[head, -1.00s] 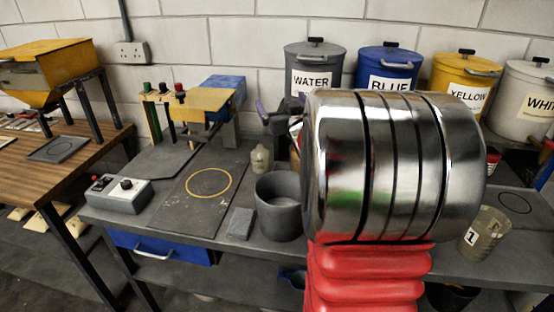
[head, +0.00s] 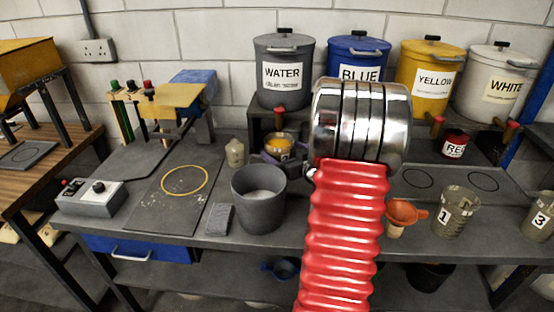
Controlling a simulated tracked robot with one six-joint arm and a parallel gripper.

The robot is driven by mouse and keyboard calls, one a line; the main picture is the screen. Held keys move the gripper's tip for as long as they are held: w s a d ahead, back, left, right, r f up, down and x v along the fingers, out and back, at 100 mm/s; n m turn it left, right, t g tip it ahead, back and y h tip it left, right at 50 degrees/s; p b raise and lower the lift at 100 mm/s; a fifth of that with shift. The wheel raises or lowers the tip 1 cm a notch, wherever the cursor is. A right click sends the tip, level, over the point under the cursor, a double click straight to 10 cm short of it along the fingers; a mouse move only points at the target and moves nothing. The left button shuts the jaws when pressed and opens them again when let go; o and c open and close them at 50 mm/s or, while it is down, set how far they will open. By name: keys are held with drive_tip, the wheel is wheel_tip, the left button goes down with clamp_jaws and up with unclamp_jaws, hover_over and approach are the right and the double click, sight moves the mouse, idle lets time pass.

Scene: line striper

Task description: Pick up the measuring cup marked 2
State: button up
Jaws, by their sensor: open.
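A small measuring cup with orange-yellow contents (head: 280,145) stands on the bench in front of the grey WATER bin, in the head view. A white label shows low on its front, but its number is too small and covered to read for sure. Of my gripper (head: 284,160), only greyish-purple finger parts show, low beside this cup, left of my arm's chrome joint. It is open; whether it touches the cup cannot be told. Cups marked 1 (head: 456,212) and 3 (head: 539,215) stand on the right of the bench.
A grey pot (head: 258,198) stands close in front of the cup, with a small pale bottle (head: 235,153) to the left. An orange funnel (head: 404,213) and a red pot (head: 454,145) are on the right. The WATER (head: 283,95), BLUE, YELLOW and WHITE bins line the back.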

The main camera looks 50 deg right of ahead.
sight(273, 143)
drive_tip(key=shift+x, duration=1.2)
drive_tip(key=shift+x, duration=2.65)
drive_tip(key=shift+r, duration=0.1)
drive_tip(key=shift+c, duration=0.6)
drive_tip(key=c, duration=1.8)
drive_tip(key=shift+r, duration=0.1)
drive_tip(key=shift+c, duration=0.9)
